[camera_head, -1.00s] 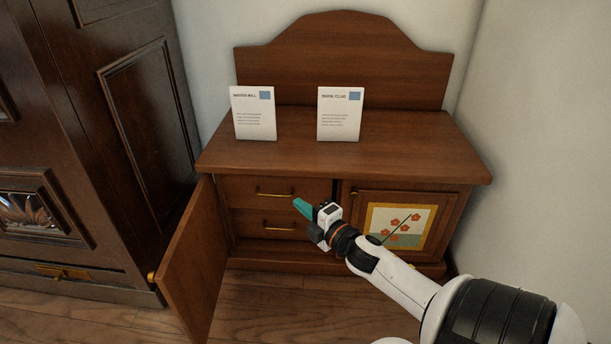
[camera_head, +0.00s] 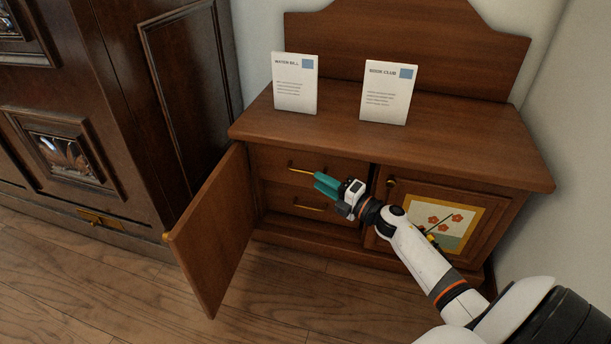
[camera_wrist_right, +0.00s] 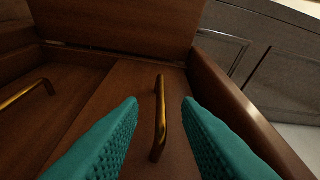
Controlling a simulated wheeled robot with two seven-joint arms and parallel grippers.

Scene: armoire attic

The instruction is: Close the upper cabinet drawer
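The cabinet (camera_head: 390,135) stands against the wall with its left door (camera_head: 213,232) swung open. Behind the door opening are two drawers, one above the other. The upper drawer (camera_head: 270,160) has a gold bar handle (camera_head: 300,169); how far it stands out, if at all, I cannot tell. The lower drawer (camera_head: 275,197) has a similar handle (camera_head: 310,208). My right gripper (camera_head: 325,183) is open in front of the upper drawer. In the right wrist view its teal fingers (camera_wrist_right: 160,105) stand apart on either side of the upper handle (camera_wrist_right: 160,125), without visible contact. My left gripper is not in view.
The open door stands left of the drawers. A closed right door (camera_head: 445,215) with a flower panel lies behind my right arm. Two cards (camera_head: 295,85) (camera_head: 388,92) stand on the cabinet top. A dark armoire (camera_head: 110,120) is at the left. Floor (camera_head: 290,295) in front is bare.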

